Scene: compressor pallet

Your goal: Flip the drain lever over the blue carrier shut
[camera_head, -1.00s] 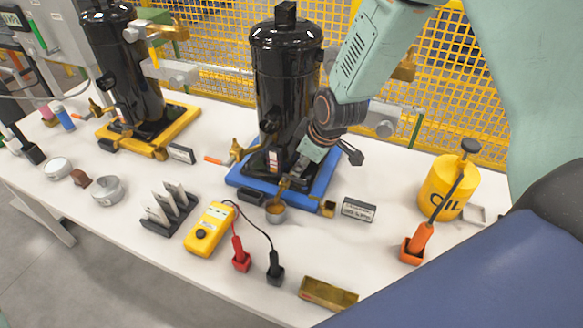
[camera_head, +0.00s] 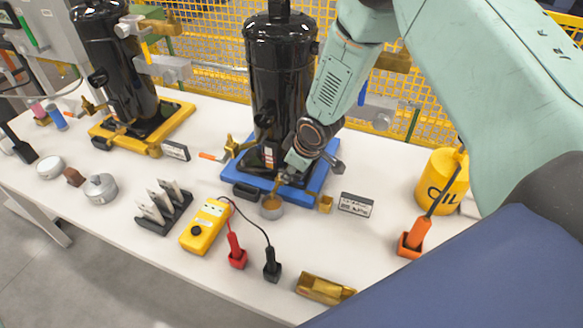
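The black compressor (camera_head: 280,85) stands upright on the blue carrier (camera_head: 240,178). A brass valve (camera_head: 233,148) at its left side has a lever with an orange tip (camera_head: 208,156) sticking out to the left. A small brass drain part (camera_head: 277,186) shows low at the front, above a metal cup (camera_head: 271,208) with amber contents. My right gripper (camera_head: 312,165) is just above the front right of the blue carrier, close to the drain part. It hides what lies behind it; I cannot tell whether it touches anything or how far its fingers are apart. My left gripper is not in view.
A second compressor stands on a yellow carrier (camera_head: 168,130) at left. A yellow meter (camera_head: 204,226) with red and black probes, a slotted rack (camera_head: 163,208), a label block (camera_head: 356,204), a brass tray (camera_head: 325,288) and a yellow oil can (camera_head: 440,180) surround the blue carrier.

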